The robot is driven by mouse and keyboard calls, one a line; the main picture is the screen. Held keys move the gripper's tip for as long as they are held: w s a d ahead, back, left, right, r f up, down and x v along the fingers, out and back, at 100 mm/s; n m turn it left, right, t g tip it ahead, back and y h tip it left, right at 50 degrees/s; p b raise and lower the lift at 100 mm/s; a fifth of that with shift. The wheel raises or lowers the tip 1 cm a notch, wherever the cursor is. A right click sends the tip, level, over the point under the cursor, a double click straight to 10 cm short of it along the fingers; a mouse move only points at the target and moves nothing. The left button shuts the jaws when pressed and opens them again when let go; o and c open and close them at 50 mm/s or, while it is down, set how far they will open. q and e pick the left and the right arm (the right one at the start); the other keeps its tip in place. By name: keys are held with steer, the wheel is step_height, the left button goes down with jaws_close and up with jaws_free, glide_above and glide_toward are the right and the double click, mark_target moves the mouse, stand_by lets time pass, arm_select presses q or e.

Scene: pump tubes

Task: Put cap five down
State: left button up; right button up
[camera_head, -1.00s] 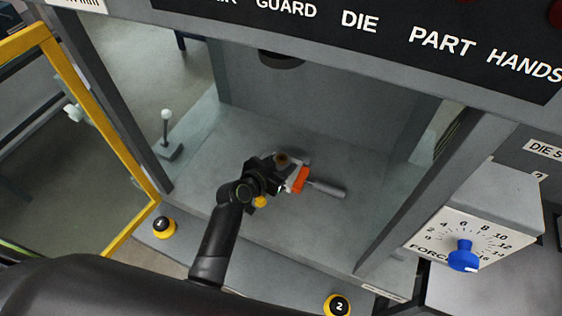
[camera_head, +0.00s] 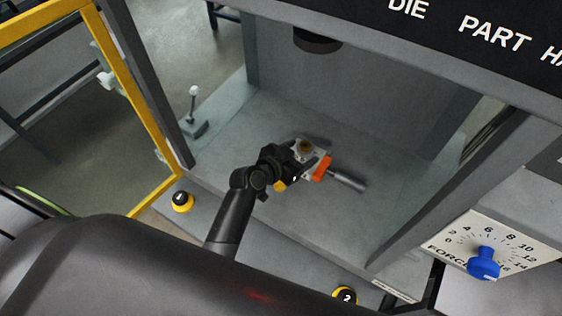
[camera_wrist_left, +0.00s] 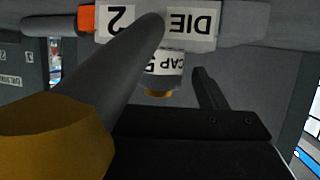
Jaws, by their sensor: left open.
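Cap five (camera_wrist_left: 165,62) carries a "CAP 5" label in the left wrist view, which shows it upside down. Its brassy end (camera_wrist_left: 158,93) points down in that picture. The cap meets the die block (camera_wrist_left: 192,25), labelled "DIE" and "2". In the head view its brown top (camera_head: 306,146) shows on the die. My left gripper (camera_head: 311,157) is open, low over the press bed, with its fingers around or just short of the cap. I cannot tell whether a finger touches it. My right gripper is not in view.
The die has an orange part (camera_head: 321,168) and a grey handle (camera_head: 347,181) to the right. The press ram (camera_head: 317,41) hangs above. A yellow guard frame (camera_head: 140,100) stands at the left. Buttons (camera_head: 182,201) and a blue force knob (camera_head: 484,263) are at the front.

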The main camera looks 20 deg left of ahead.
arm_select(q)
steer(key=b+v, duration=0.1)
steer(key=v, duration=0.8)
steer(key=shift+s+r, duration=0.2)
steer(key=shift+s, duration=0.15)
steer(key=shift+a, duration=0.15)
